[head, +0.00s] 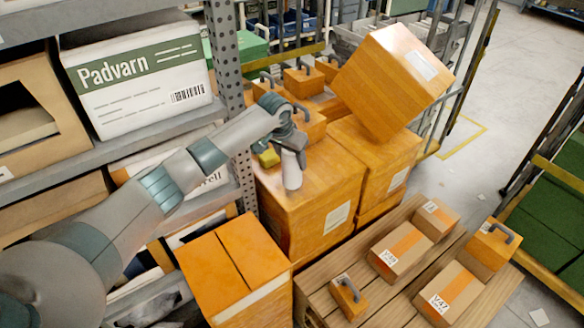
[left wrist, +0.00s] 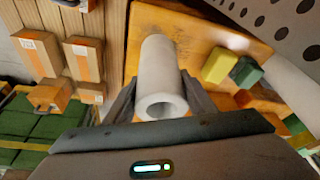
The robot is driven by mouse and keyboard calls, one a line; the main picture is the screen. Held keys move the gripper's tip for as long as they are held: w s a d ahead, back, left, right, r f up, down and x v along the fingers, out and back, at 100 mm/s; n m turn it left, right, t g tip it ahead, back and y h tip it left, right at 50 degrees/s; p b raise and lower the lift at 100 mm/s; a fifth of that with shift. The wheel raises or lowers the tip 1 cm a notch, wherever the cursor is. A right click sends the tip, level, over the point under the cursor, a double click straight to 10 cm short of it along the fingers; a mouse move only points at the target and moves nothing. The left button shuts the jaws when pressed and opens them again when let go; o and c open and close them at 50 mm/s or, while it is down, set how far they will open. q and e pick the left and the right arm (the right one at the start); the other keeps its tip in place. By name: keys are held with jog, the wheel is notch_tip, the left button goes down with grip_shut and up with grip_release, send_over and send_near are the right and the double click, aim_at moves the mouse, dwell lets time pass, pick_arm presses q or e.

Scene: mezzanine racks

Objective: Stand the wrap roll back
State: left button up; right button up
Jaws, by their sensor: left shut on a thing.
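The wrap roll (head: 291,170) is a white cylinder with a hollow core. It is upright on, or just above, the top of a large orange box (head: 309,188); I cannot tell whether it touches. My left gripper (head: 290,152) is shut on its upper part. In the left wrist view the roll (left wrist: 160,75) lies between the two fingers of the left gripper (left wrist: 160,98), its open end facing the camera. My right gripper is not in view.
A yellow block (head: 268,158) sits on the box just left of the roll; a green block (left wrist: 245,72) is beside it in the wrist view. A perforated rack post (head: 226,60) stands close by at left. A tilted orange box (head: 393,82) rests behind at right. A wooden pallet (head: 335,268) with cartons lies in front.

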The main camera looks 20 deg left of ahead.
aim_at(287, 154)
pick_arm(q)
notch_tip(287, 154, down, 2)
jog(key=shift+f+p, duration=0.25)
jog(key=shift+p, duration=0.45)
jog(key=shift+f, duration=0.65)
jog(key=shift+f, duration=0.1)
jog(key=o, duration=1.4)
jog(key=b+v, duration=0.2)
jog(key=v, duration=1)
jog(key=shift+s+b, duration=0.1)
jog(key=shift+b, duration=0.2)
